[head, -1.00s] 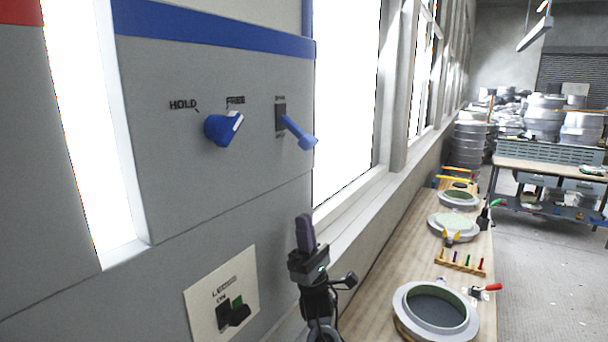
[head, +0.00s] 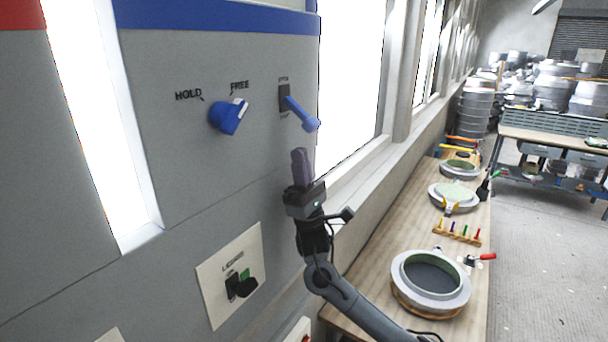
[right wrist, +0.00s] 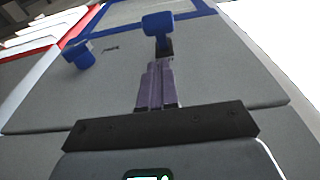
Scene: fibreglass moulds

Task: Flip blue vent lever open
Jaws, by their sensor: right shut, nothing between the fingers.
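The blue vent lever (head: 302,114) sticks out from a dark slotted plate (head: 285,97) on the grey wall panel, slanting down to the right in the head view. My right gripper (head: 300,156) is shut and empty, its purple fingers pointing up, below the lever and apart from it in the head view. In the right wrist view the closed fingers (right wrist: 157,66) point toward the lever's blue end (right wrist: 158,24), which shows just beyond their tips. I cannot tell the exact gap in depth. My left gripper is not in view.
A blue knob (head: 229,116) marked HOLD and FREE is left of the lever. The wooden bench (head: 375,272) at right holds round moulds (head: 431,280) and a peg rack (head: 457,233). A bright window (head: 350,80) is right of the panel.

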